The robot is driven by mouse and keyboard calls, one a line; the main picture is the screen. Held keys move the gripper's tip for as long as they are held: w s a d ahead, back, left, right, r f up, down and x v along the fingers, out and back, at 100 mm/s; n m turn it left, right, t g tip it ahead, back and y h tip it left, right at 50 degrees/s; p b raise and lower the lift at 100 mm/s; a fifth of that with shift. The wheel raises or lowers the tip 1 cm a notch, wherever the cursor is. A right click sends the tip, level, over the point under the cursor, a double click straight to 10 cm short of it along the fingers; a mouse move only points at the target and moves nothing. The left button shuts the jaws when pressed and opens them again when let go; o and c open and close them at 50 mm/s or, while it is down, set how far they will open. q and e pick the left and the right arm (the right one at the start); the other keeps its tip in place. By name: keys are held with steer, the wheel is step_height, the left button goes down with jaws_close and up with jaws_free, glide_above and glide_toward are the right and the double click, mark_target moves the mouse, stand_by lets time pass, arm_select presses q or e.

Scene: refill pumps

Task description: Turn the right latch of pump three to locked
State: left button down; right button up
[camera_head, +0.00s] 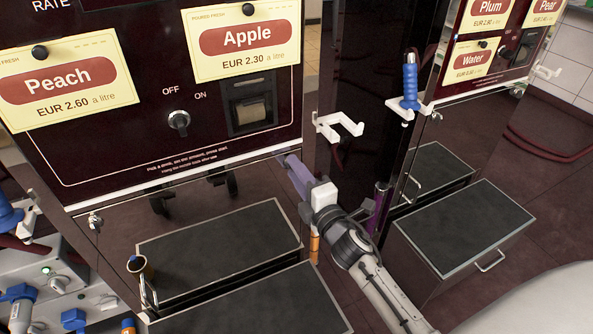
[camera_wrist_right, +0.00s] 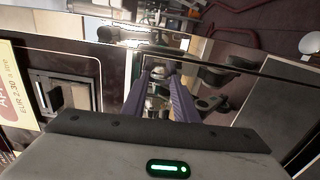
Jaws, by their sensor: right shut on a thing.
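The pump with the Peach and Apple cards (camera_head: 155,160) stands in the middle of the head view, over a lower door. A small silver latch (camera_head: 95,221) sits at the left of the door's top edge. My right gripper (camera_head: 290,165) is at the door's top right corner, its purple fingers shut on a small latch there. The fingers mostly hide this latch, so its angle cannot be told. In the right wrist view, the purple fingers (camera_wrist_right: 160,88) point at the panel edge, with a small pale part between their tips. My left gripper is out of view.
A white empty holder (camera_head: 338,126) sticks out just right of the gripper. A blue-handled nozzle (camera_head: 409,85) hangs on the right pump. Dark-topped boxes (camera_head: 464,226) stand low in front.

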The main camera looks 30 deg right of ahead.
stand_by(0.6)
steer(key=o, duration=1.1)
steer(key=shift+c, duration=0.2)
steer(key=s, duration=1)
steer(key=shift+s+a, duration=0.15)
steer(key=shift+a, duration=0.15)
steer(key=shift+m, duration=0.3)
steer(key=s+a+f+m+g+y+p, duration=0.1)
steer(key=s+a+f+m+g+p, duration=0.3)
steer(key=s, duration=0.5)
steer(key=s+a+f+m+g+y+p, duration=0.2)
steer(key=s+a+f+m+g+p, duration=0.2)
steer(key=s+a+f+m, duration=0.4)
steer(key=s+m+g, duration=0.1)
steer(key=m, duration=0.1)
steer(key=shift+s+a+f+m+y, duration=0.25)
steer(key=shift+s+f+m+y, duration=0.05)
steer(key=shift+f+m, duration=0.1)
